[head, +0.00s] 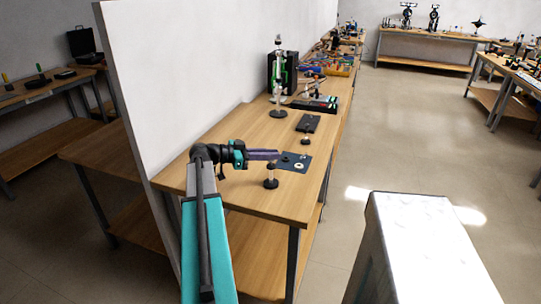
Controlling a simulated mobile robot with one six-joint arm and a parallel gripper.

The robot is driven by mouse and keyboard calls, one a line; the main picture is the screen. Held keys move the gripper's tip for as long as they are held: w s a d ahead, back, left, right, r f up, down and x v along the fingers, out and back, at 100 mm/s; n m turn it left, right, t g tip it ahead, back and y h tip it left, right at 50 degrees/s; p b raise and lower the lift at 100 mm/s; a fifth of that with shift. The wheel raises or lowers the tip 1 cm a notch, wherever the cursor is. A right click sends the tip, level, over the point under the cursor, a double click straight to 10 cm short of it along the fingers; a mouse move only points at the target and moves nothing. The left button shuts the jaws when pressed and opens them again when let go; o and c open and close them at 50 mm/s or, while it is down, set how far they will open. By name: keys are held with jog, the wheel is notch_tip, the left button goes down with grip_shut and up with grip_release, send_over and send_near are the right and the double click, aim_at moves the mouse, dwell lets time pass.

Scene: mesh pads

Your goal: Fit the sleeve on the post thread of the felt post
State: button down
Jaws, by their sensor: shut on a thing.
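My gripper (277,155) reaches in from the left over the table, with long purple fingers. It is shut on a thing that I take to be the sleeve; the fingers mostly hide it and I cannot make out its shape. A dark blue mat (303,158) lies at and beyond the fingertips. A small black round piece (286,158) and a pale ring (299,166) show over the mat. A short post (271,175) with a pale stem and dark base stands upright in front of the fingers. I cannot tell which piece is the felt post.
The wooden table (232,187) has bare room in front and to the left. A white wall (200,70) runs along its left side. A dark flat pad (308,123), a tall stand (278,80) and a black case (290,72) are farther back.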

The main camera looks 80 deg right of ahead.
jog(key=shift+f+b, duration=0.65)
jog(key=shift+f, duration=0.15)
jog(key=shift+f, duration=0.1)
jog(key=c, duration=1.7)
grip_release()
jog(key=b+v, duration=0.2)
jog(key=v, duration=1.1)
jog(key=shift+w+a+b, duration=0.2)
jog(key=shift+w+b, duration=0.1)
